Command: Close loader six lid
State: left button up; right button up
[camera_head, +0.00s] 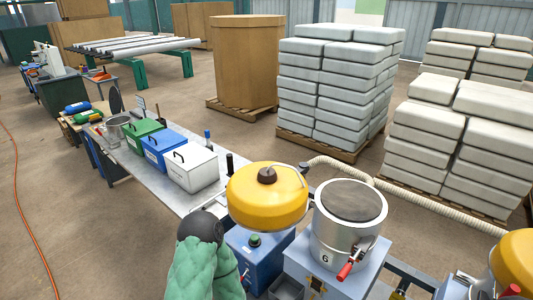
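Loader six (338,238) is a silver metal cylinder marked 6, with a red-handled latch on its front. Its top is uncovered and a grey-brown surface shows inside the rim. A yellow lid (262,205) with a dark centre knob is to the left of the cylinder, clear of its opening. My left gripper (214,208) is at the lid's lower left edge, at the end of the green-sleeved arm. Its fingers are mostly hidden, so I cannot tell whether they touch or grip the lid. My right gripper is not in view.
A bench (140,188) at left carries green, blue and white bins (191,169). A ribbed hose (410,195) runs behind the loader. Another yellow lid (516,262) is at the right edge. Pallets of stacked sacks (340,75) stand behind, with open floor between.

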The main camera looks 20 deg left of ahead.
aim_at(262, 197)
jog(key=j+z, duration=0.15)
jog(key=j, duration=1.9)
